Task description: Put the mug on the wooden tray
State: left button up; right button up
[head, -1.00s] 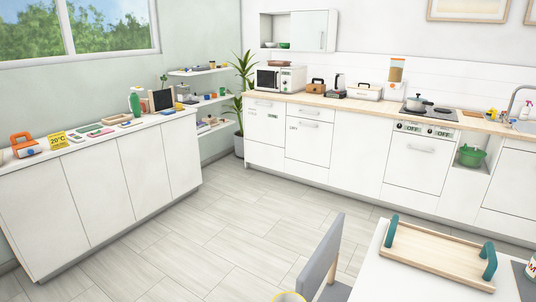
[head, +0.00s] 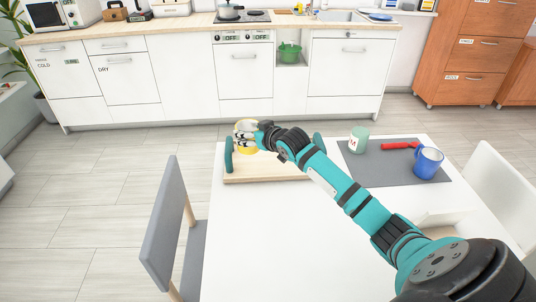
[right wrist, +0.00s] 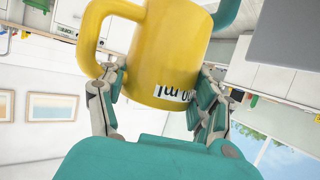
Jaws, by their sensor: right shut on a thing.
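A yellow mug (head: 242,144) is over the left end of the wooden tray (head: 262,169), near the tray's left teal handle. My right gripper (head: 247,136) is shut on this mug. In the right wrist view the yellow mug (right wrist: 172,50) is between the fingers, with its handle to the left and a partly visible "ml" label. I cannot tell whether the mug's base touches the tray. My right arm reaches in from the lower right and hides part of the tray's right side. My left gripper is not in view.
The tray is on a white table (head: 240,235). To its right, a grey mat (head: 378,170) holds a pale green cup (head: 358,140), a red-handled item (head: 399,145) and a blue mug (head: 428,162). A grey chair (head: 160,225) stands at the left.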

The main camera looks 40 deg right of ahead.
jog(key=shift+w+d+r, duration=0.45)
jog(key=shift+w+d, duration=0.1)
jog(key=shift+d, duration=0.25)
jog(key=shift+a, duration=0.1)
jog(key=s+a+f+b, duration=0.1)
jog(key=s+a+f, duration=0.1)
jog(key=s+a, duration=0.35)
jog(key=s+a+f+b, duration=0.2)
jog(key=s, duration=0.6)
jog(key=shift+m+h, duration=0.3)
jog(key=w+d, duration=0.2)
jog(key=w, duration=0.2)
jog(key=w+d+f, duration=0.1)
jog(key=w+d, duration=0.2)
jog(key=w, duration=0.1)
jog(key=w+d, duration=0.3)
jog(key=w, duration=0.2)
jog(key=shift+f, duration=0.35)
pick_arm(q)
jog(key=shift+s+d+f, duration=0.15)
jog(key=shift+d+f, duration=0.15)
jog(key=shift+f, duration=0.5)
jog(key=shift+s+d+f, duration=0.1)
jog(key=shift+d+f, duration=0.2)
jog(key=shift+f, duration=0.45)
pick_arm(e)
jog(key=shift+f, duration=1.8)
jog(key=shift+f, duration=0.1)
